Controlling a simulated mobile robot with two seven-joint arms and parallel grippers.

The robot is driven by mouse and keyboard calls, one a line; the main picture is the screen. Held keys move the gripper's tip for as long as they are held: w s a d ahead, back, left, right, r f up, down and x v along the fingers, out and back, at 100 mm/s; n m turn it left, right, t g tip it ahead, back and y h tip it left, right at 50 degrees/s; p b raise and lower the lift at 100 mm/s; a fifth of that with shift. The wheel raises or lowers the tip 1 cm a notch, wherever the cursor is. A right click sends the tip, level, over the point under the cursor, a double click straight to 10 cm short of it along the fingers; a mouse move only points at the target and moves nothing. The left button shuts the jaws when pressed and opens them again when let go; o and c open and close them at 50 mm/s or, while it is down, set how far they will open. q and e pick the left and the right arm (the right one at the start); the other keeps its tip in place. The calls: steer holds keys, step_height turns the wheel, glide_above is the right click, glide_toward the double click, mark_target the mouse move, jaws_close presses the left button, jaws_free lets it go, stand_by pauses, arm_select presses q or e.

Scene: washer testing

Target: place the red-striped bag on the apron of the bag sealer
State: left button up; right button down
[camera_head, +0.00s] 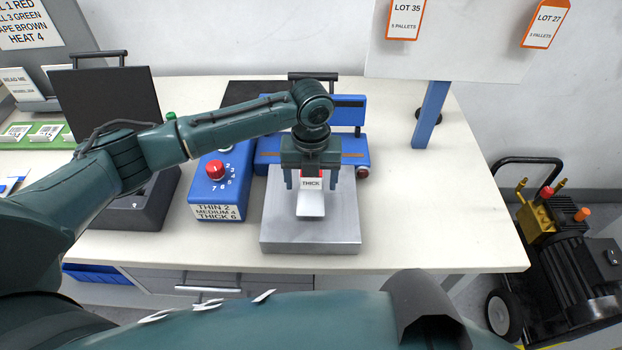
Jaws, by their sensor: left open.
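The bag (311,206) is small and white, with a label reading THICK and a little red showing at its upper edge. It lies on, or just above, the grey metal apron (284,232) of the blue bag sealer (268,144); contact is hard to tell. My left gripper (311,187) points down over the bag. Its two blue fingers are open, one at each side of the bag, with gaps showing. The gripper and wrist hide the bag's upper end and part of the sealer. My right gripper is not in view.
A blue control box (218,188) with a red knob stands left of the apron. Its label reads THIN 2, MEDIUM 4, THICK 6. A dark device (103,100) stands further left. A blue post (430,115) rises at the back right. The right tabletop is clear.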

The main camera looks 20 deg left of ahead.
mark_target(311, 183)
arm_select(q)
step_height(311, 183, up, 12)
steer(key=shift+f+b, duration=0.15)
steer(key=shift+b, duration=0.15)
stand_by(0.4)
